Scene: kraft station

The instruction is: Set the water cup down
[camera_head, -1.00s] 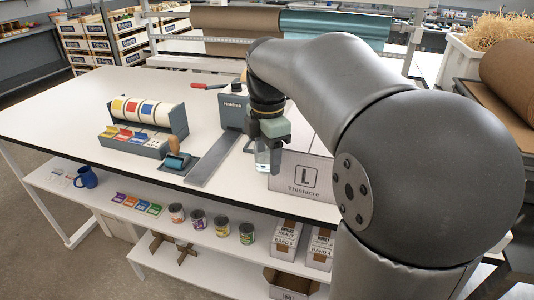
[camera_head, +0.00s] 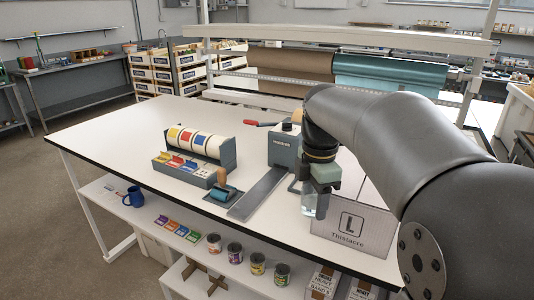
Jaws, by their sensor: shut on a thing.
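The water cup (camera_head: 309,204) is clear and holds pale liquid. My gripper (camera_head: 317,188) points down and is shut on it, near the right part of the white table (camera_head: 120,150). I cannot tell whether the cup's base touches the tabletop or whether the cup touches the carton. My gripper hides the cup's upper part.
A label roll dispenser (camera_head: 201,150) and a blue roller with a wooden handle (camera_head: 221,189) stand to the left. A grey machine (camera_head: 284,150) stands behind, with a grey strip (camera_head: 258,192) before it. The table's left part is clear. Tins (camera_head: 234,252) and a blue mug (camera_head: 133,197) are on the lower shelf.

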